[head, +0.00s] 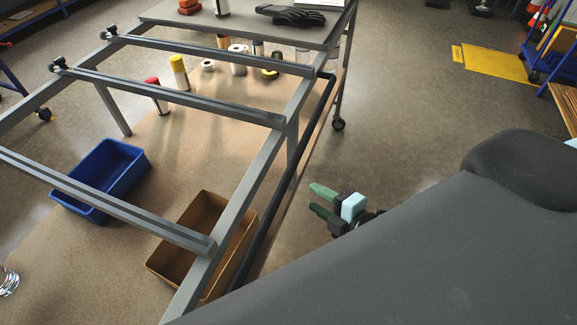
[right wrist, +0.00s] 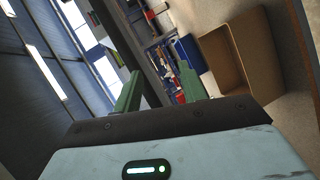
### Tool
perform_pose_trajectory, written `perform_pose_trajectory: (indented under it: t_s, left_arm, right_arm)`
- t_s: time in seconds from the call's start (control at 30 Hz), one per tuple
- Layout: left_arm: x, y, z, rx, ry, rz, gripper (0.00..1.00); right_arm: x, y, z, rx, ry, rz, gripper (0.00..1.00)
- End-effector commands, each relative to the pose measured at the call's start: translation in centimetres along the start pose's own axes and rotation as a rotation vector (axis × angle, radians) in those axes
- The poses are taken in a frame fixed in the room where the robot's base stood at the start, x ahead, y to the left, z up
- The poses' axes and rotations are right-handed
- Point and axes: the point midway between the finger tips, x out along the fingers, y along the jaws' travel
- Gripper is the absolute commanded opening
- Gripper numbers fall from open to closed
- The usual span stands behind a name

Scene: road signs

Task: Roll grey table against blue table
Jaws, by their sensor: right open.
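The grey table (head: 262,170) is a grey metal frame with crossbars, a lower shelf and casters. It fills the left and middle of the head view. A dark bar (head: 285,185) runs along its right side. My right gripper (head: 317,200) is open and empty, just right of this bar and apart from it in the head view. In the right wrist view the dark bar (right wrist: 140,45) shows between the green fingers, beyond their tips. Blue legs with a caster (head: 14,82) show at the left edge; I cannot tell if they are the blue table. My left gripper is not in view.
A blue bin (head: 100,180), a brown bin (head: 190,262) and several cans and rolls stand on the lower shelf. Black gloves (head: 290,15) lie on top. A blue rack (head: 548,68) and a yellow floor plate (head: 495,63) are at right. The floor between is clear.

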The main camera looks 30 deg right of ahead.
Motion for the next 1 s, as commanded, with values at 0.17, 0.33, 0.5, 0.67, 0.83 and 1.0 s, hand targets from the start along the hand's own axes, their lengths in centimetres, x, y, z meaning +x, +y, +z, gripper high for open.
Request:
perform_pose_trajectory:
  t_s: [0.17,0.33,0.5,0.67,0.83,1.0]
  left_arm:
    - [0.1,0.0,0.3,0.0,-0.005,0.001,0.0]
    - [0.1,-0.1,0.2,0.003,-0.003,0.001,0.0]
    - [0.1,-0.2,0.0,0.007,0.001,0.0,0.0]
    - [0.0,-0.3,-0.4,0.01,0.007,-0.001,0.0]
    - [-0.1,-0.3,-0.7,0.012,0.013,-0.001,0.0]
    - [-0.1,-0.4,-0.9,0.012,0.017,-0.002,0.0]
  right_arm:
    - [0.9,4.0,-0.3,-0.262,0.045,0.078,0.41]
    - [1.0,4.6,-0.3,-0.296,0.048,0.089,0.41]
    - [1.6,4.7,-0.3,-0.292,0.047,0.091,0.41]
    - [3.4,4.9,-0.4,-0.29,0.046,0.092,0.41]
    - [5.7,5.1,-0.6,-0.29,0.046,0.092,0.41]
    - [7.5,5.2,-0.7,-0.288,0.046,0.09,0.41]
